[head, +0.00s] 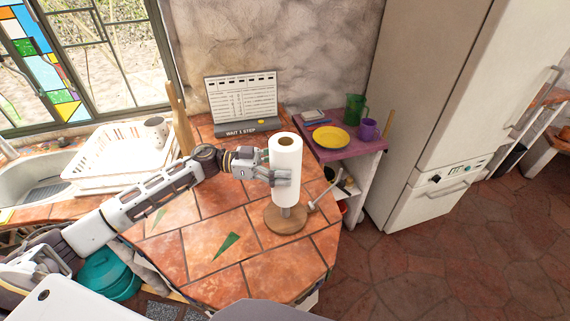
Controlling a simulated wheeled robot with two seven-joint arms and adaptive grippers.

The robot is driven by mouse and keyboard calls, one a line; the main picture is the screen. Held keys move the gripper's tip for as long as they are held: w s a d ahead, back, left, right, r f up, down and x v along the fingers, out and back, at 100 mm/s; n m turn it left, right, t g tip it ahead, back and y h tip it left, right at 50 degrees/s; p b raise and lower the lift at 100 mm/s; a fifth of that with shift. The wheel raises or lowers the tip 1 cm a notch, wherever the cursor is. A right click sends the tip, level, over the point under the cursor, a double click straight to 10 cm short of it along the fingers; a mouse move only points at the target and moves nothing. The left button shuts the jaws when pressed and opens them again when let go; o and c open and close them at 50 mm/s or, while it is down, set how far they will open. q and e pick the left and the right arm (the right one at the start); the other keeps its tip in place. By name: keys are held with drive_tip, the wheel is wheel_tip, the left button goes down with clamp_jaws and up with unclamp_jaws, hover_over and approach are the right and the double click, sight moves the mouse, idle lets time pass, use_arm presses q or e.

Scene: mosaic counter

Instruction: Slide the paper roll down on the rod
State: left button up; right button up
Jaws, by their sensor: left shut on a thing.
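The white paper roll (287,153) stands upright above a round wooden base (287,221) near the right end of the tiled counter. A short length of the rod (285,212) shows between the bottom of the roll and the base, so the roll sits raised. My left gripper (280,176) reaches in from the left and is shut on the roll at its lower half. A thin side arm (325,195) of the holder sticks up at the right of the base. The rod inside the roll is hidden. My right gripper is not in view.
A calendar stand (241,101) stands behind the roll. A white dish rack (118,160) and sink lie at the left. A low purple-topped shelf (352,151) holds a yellow plate (331,139) and cups at the right. The counter (190,240) in front is mostly clear.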

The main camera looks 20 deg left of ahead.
use_arm(q)
drive_tip(key=shift+f, duration=1.1)
idle(0.4)
drive_tip(key=o, duration=1.2)
drive_tip(key=shift+a, duration=0.15)
drive_tip(key=shift+s+a, duration=0.4)
drive_tip(key=shift+a, duration=1.5)
drive_tip(key=shift+s+a, duration=0.4)
drive_tip(key=shift+a, duration=1.55)
drive_tip(key=shift+s+a, duration=0.4)
drive_tip(key=shift+a, duration=1.5)
